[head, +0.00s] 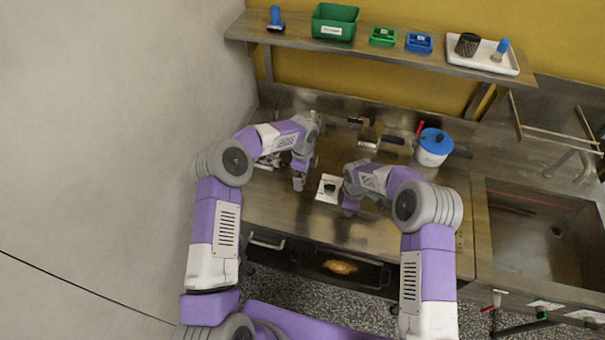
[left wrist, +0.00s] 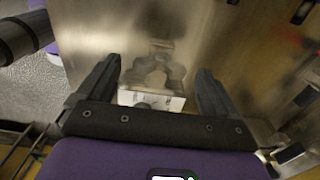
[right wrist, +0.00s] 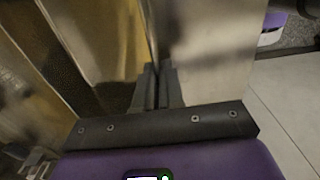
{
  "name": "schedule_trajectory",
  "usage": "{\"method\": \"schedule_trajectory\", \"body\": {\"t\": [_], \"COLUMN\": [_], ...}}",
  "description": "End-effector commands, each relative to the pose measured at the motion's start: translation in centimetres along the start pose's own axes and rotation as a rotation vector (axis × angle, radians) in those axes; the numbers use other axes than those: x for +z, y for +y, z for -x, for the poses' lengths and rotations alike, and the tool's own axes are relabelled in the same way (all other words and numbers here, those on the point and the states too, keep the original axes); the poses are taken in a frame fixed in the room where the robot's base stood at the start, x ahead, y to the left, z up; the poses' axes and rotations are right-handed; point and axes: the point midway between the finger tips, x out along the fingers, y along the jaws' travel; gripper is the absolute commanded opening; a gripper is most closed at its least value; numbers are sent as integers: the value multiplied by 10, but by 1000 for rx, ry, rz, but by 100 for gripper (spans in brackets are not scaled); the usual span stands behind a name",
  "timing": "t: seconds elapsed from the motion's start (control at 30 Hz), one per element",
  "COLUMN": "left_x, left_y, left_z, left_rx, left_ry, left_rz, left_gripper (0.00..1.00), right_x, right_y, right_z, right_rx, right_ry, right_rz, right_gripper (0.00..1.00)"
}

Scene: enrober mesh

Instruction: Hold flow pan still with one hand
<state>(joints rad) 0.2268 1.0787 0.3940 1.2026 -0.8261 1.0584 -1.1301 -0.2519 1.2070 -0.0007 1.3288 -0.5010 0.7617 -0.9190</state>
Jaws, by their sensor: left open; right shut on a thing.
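My right gripper (head: 349,209) is low over the front middle of the steel worktop. In the right wrist view its fingers (right wrist: 158,72) are closed together on a thin upright metal edge (right wrist: 153,35), which appears to be the rim of the flow pan. The pan's full outline is hard to make out, and my right arm hides part of that area in the head view. My left gripper (head: 298,184) points down to the left of a white card (head: 328,189).
A white pot with a blue lid (head: 434,146) stands at the back right of the worktop (head: 270,215). Metal equipment (head: 368,142) stands at the back. A sink (head: 545,230) is at right. A shelf (head: 390,50) holds a green bin (head: 335,22). An open compartment (head: 310,261) is below the front edge.

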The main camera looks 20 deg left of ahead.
Motion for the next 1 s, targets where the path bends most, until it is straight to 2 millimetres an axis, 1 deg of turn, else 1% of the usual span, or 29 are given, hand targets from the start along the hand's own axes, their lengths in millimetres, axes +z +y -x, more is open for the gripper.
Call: {"method": "schedule_trajectory", "body": {"t": [0.1,0.33,0.37,0.7,1.0], "left_x": [0,0,0,0,0], "left_y": [0,0,0,0,0], "left_z": [-4,-4,-4,-4,-4], "left_rx": [-1,-1,-1,-1,-1], "left_ry": [0,0,0,0,-1], "left_rz": [1,1,1,0,34], "left_gripper": [94,94,91,38,37], "right_x": [0,0,0,0,0], "right_y": [0,0,0,0,0], "right_z": [0,0,1,0,0], "right_rx": [1,1,1,1,1], "right_ry": [1,1,1,1,1], "right_rz": [0,0,0,0,0], "right_gripper": [0,0,0,0,0]}}
